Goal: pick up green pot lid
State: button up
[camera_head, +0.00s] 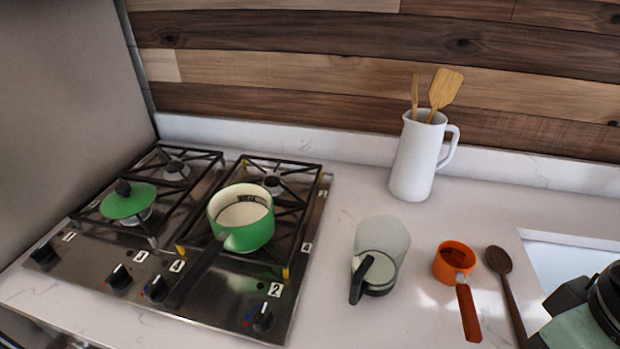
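My gripper (566,299) shows only in part at the lower right edge, far from the lid. Its fingertips are not clear, so I cannot tell whether it is open or shut.
The stove (215,305) has raised black grates and front knobs. On the counter are a clear jug (383,240), an orange pan (455,258), a dark wooden spoon (500,262) and a white pitcher (413,160) with wooden utensils. A wall borders the stove's left side.

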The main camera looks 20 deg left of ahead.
aim_at(127, 200)
jog(key=u, duration=0.45)
jog(key=k+u, duration=0.1)
jog(key=u, duration=0.4)
jog(key=j+u, duration=0.1)
jog(key=u, duration=0.35)
jog(key=k+j+u, duration=0.1)
jog(key=u, duration=0.4)
jog(key=i+j+z, duration=0.1)
jog(key=z, duration=0.35)
jog(key=j+z, duration=0.25)
jog(key=z, duration=0.2)
jog(key=i+j+z, duration=0.15)
jog(key=j+z, duration=0.15)
jog(key=j, duration=0.65)
jog(key=j+z, duration=0.3)
jog(key=j, duration=1.85)
jog(key=i+z, duration=0.05)
